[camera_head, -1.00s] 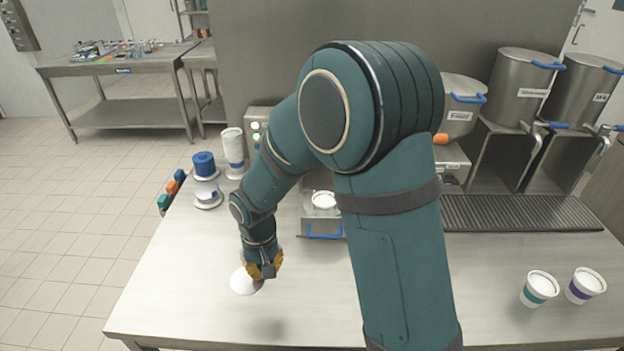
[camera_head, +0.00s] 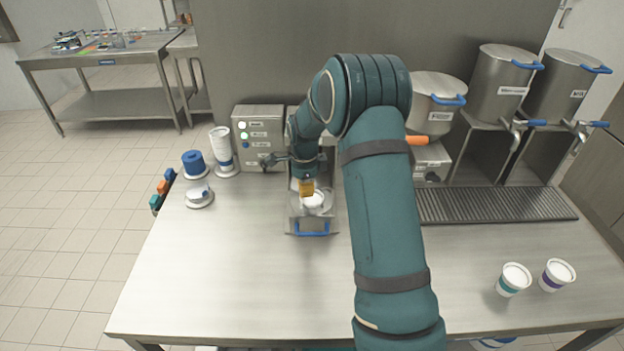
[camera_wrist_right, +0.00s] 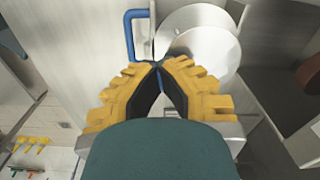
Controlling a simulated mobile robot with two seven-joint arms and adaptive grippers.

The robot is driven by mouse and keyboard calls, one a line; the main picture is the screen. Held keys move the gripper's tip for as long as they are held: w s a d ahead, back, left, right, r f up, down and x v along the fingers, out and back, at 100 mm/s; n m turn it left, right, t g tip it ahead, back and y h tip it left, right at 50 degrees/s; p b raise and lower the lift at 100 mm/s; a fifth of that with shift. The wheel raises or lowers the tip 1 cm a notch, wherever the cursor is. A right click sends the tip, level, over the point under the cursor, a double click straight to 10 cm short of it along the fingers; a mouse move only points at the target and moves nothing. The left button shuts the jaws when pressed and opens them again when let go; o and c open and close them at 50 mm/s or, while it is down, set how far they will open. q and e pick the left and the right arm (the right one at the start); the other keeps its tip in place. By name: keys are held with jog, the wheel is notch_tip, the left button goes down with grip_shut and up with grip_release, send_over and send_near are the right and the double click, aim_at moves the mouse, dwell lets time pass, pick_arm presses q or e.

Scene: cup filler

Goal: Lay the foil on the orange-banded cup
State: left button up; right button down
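My right gripper (camera_head: 306,190) is over the drawer (camera_head: 299,222) of the steel machine, fingers pointing down. In the right wrist view its yellow fingertips (camera_wrist_right: 158,66) come together at the edge of a pale round foil (camera_wrist_right: 212,54). The foil overlaps another pale round shape (camera_wrist_right: 178,24), apparently the cup top or its holder in the drawer. A white round top (camera_head: 314,201) shows below the fingers in the head view. I cannot tell whether the foil touches the cup. No orange band is visible on the cup. My left gripper is not in view.
The machine (camera_head: 258,135) with lit buttons stands behind the drawer. A white cup stack (camera_head: 222,150), a blue roll (camera_head: 194,163) and a round stand (camera_head: 199,195) are at left. A teal-banded cup (camera_head: 514,279) and a purple-banded cup (camera_head: 557,275) stand front right. The front-left table is clear.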

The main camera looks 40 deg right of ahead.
jog(key=shift+d+r+m, duration=0.15)
jog(key=shift+d+m, duration=0.75)
jog(key=shift+d, duration=0.3)
jog(key=b, duration=0.3)
send_over(311, 209)
notch_tip(311, 209, down, 4)
jog(key=shift+s+f, duration=0.15)
jog(key=shift+f, duration=0.1)
jog(key=shift+f+b, duration=0.75)
jog(key=shift+f, duration=0.4)
jog(key=c, duration=1.1)
grip_release()
